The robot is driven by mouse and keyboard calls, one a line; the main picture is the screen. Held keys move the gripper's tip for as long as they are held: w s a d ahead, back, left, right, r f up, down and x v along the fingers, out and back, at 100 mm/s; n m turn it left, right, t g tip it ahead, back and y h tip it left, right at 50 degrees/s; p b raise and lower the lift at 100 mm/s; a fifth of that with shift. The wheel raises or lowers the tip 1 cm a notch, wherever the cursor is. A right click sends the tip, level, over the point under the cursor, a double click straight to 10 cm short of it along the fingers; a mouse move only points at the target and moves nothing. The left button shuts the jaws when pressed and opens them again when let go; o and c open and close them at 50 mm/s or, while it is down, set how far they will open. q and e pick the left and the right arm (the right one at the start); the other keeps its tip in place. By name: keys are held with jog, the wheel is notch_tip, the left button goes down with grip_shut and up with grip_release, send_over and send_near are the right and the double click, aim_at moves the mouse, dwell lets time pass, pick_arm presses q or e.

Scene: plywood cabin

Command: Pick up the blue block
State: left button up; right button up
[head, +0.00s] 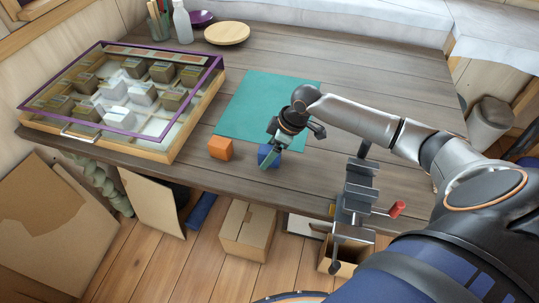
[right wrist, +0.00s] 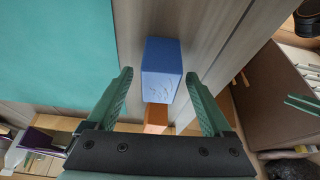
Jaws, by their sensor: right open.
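The blue block (head: 263,151) stands on the wooden table near its front edge, partly hidden behind my right gripper (head: 271,157) in the head view. In the right wrist view the blue block (right wrist: 162,68) lies between and slightly beyond the two green fingertips of my right gripper (right wrist: 158,77). The fingers are open, with a visible gap on each side of the block. My left gripper is not in view.
An orange block (head: 220,148) sits left of the blue block, and also shows in the right wrist view (right wrist: 156,114). A teal mat (head: 245,110) lies behind. A purple-framed display case (head: 190,122) is at left. A vise (head: 357,190) is at the table's front edge, right.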

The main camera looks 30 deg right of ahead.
grip_shut()
dwell(0.5)
jog(key=shift+r, duration=0.2)
